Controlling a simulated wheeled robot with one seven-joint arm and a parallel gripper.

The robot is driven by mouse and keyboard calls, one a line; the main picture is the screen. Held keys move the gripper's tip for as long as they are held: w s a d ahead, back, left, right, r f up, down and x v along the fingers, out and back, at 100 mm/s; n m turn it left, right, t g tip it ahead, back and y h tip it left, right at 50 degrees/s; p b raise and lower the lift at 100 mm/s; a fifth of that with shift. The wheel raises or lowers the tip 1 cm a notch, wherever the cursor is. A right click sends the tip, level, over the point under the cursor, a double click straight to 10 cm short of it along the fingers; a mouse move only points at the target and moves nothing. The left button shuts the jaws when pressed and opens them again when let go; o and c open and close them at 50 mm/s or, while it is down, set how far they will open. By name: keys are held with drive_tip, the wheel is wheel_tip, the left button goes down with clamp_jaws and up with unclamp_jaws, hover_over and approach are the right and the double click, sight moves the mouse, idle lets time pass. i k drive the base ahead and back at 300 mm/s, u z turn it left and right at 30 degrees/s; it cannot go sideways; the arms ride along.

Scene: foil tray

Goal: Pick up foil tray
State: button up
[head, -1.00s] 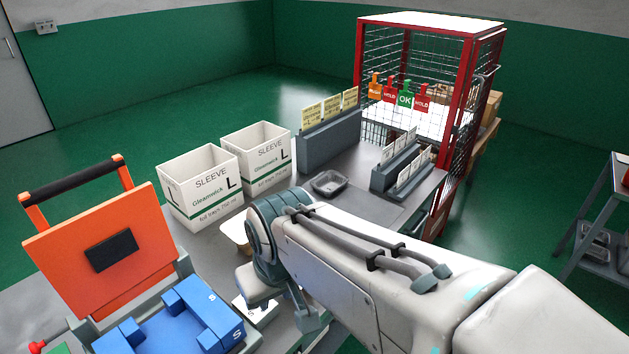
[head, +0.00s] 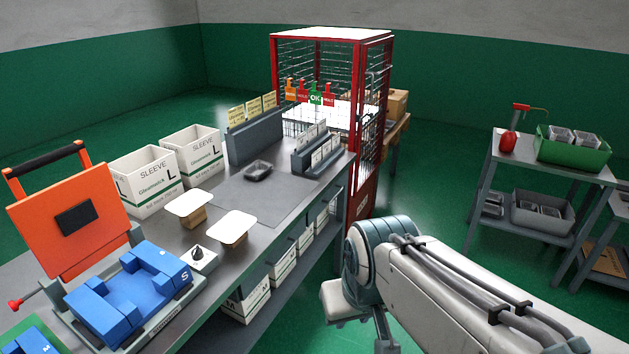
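A small grey foil tray (head: 258,171) sits upright on a darker mat on the bench in the head view, in front of the low card racks. More foil trays (head: 560,135) sit in a green crate on the shelving at the right. My arm reaches in from the lower right and ends in a rounded joint, off the bench's front edge and well away from the bench tray. Below that joint my gripper (head: 382,325) is only partly seen; its fingertips are unclear, and I cannot see whether it is open or shut.
On the bench (head: 225,262) stand two white sleeve boxes (head: 192,153), two white-topped blocks (head: 189,205) and a blue fixture with an orange lid (head: 70,217). A red wire cage (head: 362,140) stands beyond its far end. The green floor between bench and shelving is open.

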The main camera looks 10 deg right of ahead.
sight(257, 170)
drive_tip(key=z, duration=0.9)
drive_tip(key=i, duration=1.7)
drive_tip(key=u, duration=1.05)
drive_tip(key=i, duration=0.8)
drive_tip(key=u, duration=0.85)
